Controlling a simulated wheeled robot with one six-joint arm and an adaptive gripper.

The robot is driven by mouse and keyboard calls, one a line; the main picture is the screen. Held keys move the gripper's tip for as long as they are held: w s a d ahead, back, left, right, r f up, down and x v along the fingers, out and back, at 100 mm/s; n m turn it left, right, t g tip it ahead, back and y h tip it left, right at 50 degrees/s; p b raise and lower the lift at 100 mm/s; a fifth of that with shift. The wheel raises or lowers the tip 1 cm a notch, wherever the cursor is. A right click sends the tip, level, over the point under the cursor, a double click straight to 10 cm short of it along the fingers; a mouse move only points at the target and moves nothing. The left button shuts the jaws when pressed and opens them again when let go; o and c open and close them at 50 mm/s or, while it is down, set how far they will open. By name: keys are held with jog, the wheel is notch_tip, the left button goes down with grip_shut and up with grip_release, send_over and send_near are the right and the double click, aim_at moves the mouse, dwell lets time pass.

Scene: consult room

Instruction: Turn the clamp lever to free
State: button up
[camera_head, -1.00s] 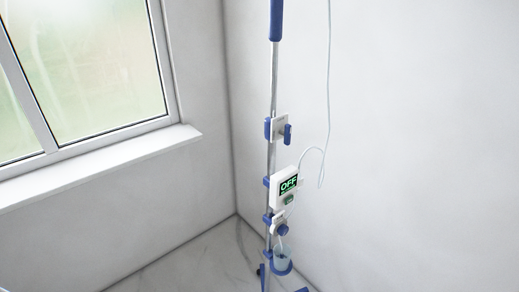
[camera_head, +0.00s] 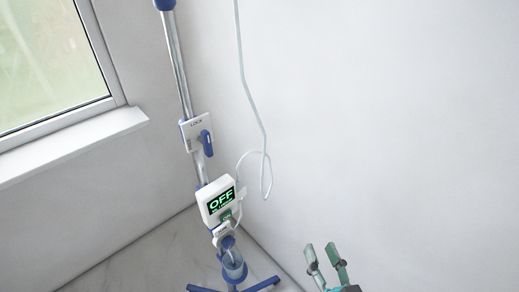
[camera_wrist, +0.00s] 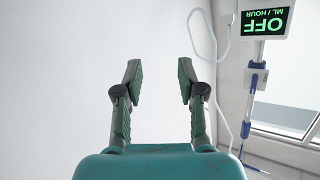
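The clamp lever (camera_head: 207,143) is a blue handle on a white clamp plate (camera_head: 188,136) on the pole. It points roughly downward in the head view. The small dark lettering on the plate is hard to read and looks like LOCK. My gripper (camera_head: 322,250) is at the lower right of the head view, well apart from the lever. In the wrist view, its two fingers (camera_wrist: 159,75) are spread with nothing between them. I cannot tell the lever for sure in the wrist view.
A pump box (camera_head: 214,190) showing a green OFF is below the clamp; it also appears upside down in the wrist view (camera_wrist: 263,20). A thin tube (camera_head: 249,85) hangs beside the pole (camera_head: 179,65). Blue base legs (camera_head: 262,284) stand below. A window sill (camera_head: 75,147) is at left.

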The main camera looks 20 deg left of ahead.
jog(key=w+a+r+n+g+y, duration=0.15)
jog(key=a+r+n+y, duration=0.25)
jog(key=a+r, duration=0.45)
jog(key=n+g+y, duration=0.3)
jog(key=n+g, duration=0.2)
jog(key=g, duration=0.1)
send_near(210, 144)
jog(key=shift+t, duration=0.25)
jog(key=x, duration=0.9)
jog(key=shift+a, duration=0.35)
grip_shut()
